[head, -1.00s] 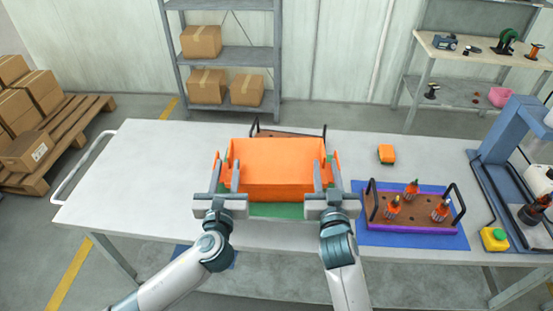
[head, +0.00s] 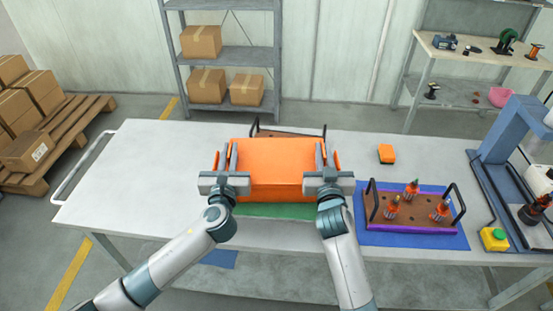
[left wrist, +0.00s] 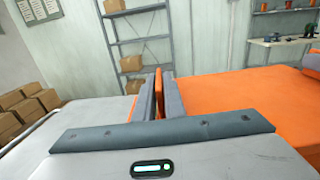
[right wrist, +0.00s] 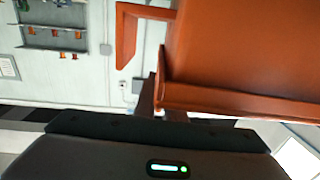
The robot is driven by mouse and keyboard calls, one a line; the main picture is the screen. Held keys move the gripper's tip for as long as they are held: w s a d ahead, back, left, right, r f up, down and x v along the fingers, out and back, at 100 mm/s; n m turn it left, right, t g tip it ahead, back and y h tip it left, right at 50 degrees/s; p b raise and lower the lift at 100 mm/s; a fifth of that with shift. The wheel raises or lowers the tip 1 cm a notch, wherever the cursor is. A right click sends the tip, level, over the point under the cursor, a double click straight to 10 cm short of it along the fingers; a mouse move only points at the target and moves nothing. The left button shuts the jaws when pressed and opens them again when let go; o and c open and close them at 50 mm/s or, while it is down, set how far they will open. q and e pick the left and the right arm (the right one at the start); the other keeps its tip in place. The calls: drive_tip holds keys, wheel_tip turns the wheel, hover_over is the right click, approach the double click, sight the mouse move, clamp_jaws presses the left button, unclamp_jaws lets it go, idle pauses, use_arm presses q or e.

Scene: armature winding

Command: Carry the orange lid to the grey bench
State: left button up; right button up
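The orange lid (head: 275,155) is a wide box-like piece with a tab on each side, held between my two grippers in the head view. My left gripper (head: 226,158) is shut on its left tab; the left wrist view shows orange between the fingers (left wrist: 158,95). My right gripper (head: 328,158) is at the right tab and looks shut on it. In the right wrist view the lid (right wrist: 240,50) fills the upper right and the fingertips are mostly hidden. The grey bench (head: 130,180) lies beneath. A green surface (head: 275,211) shows below the lid's front edge.
A brown tray with black handles (head: 290,132) sits behind the lid, partly hidden. To the right are a tray of orange parts (head: 380,216) on a blue mat (head: 375,238), a small orange block (head: 386,153) and a blue machine (head: 510,150). The bench's left side is clear.

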use_arm(q)
clamp_jaws()
use_arm(e)
clamp_jaws()
use_arm(q)
drive_tip(key=shift+r, duration=0.15)
use_arm(e)
drive_tip(key=shift+r, duration=0.15)
